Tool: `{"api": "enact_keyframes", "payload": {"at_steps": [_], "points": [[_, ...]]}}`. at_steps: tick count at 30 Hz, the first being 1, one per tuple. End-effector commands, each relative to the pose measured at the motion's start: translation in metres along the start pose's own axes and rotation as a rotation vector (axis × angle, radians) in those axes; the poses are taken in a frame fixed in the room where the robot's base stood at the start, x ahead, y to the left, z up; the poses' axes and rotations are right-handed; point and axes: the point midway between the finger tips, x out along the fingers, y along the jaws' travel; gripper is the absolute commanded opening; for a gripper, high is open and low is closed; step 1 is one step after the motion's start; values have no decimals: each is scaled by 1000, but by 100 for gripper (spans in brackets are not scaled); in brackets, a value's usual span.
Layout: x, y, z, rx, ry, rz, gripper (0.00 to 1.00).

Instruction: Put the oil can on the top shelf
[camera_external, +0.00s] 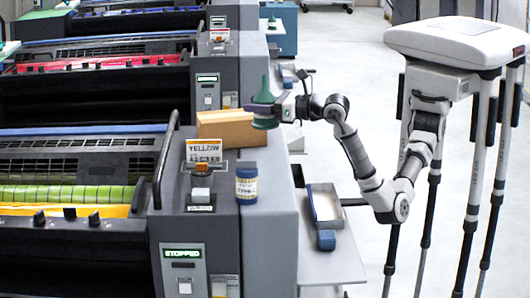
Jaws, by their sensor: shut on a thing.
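The green oil can (263,109), with a wide base and a narrow upright spout, is beside the cardboard box at the top of the near grey press unit. My gripper (279,107) reaches in from the right and is shut on the oil can. The can looks upright. The fingers are small and partly hidden, and I cannot tell whether the can's base touches the surface below. I cannot tell for sure which surface is the top shelf; the unit's flat grey top (267,190) lies in front of the can.
A cardboard box (224,130) stands just left of the can. A dark blue jar (246,184) stands nearer the camera. A lower side shelf (335,266) holds an open tray (325,204) and a blue object (326,240).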

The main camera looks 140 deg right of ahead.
Motion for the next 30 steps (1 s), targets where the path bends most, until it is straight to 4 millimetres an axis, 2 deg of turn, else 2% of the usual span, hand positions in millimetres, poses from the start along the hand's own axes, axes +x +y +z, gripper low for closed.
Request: {"api": "enact_keyframes", "payload": {"at_steps": [1,6,12,15,18,21,26,30], "points": [[-20,17,-22,-10,3,19,21],[-82,52,-79,-13,9,57,21],[-152,74,-135,-9,-5,100,21],[-178,78,-154,-3,-14,115,21],[-194,79,-165,2,-22,125,21],[-202,79,-170,6,-25,131,21],[-204,80,-176,4,-26,131,21],[-204,79,-201,-1,-26,131,21]]}}
